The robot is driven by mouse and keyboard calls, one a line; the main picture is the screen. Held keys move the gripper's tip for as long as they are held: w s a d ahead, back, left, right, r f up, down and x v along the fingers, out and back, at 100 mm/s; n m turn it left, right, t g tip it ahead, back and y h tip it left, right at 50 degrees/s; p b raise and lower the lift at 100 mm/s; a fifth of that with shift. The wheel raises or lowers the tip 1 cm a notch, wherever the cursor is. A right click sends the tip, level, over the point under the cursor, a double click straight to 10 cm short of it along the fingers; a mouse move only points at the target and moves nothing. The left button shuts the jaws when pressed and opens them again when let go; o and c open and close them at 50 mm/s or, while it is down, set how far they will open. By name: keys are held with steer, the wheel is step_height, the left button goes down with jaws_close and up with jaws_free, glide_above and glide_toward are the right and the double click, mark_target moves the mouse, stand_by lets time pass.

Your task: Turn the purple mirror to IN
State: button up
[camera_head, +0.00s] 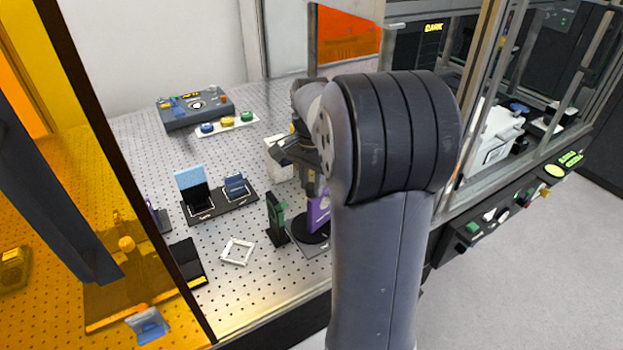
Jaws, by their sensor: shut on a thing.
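The purple mirror (317,214) stands upright on a dark round base near the front edge of the perforated table, partly hidden behind my arm. My gripper (311,188) points down at the top of the purple mirror and is shut on it. The fingertips are small and partly covered by the arm. Any IN marking at the base is hidden or too small to read.
A green-and-black post (277,218) stands just left of the mirror. A white square frame (237,251) lies on the perforated table (262,283). Blue mounts (192,187) stand farther left. A control box (195,106) is at the back, and a glazed cabinet rises on the right.

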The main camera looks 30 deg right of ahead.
steer(key=n+p, duration=0.1)
steer(key=n, duration=0.4)
steer(key=shift+n, duration=0.4)
stand_by(0.4)
steer(key=o, duration=1)
step_height(320, 180, up, 11)
steer(key=shift+f, duration=0.2)
step_height(320, 180, down, 11)
steer(key=shift+r, duration=0.15)
stand_by(0.5)
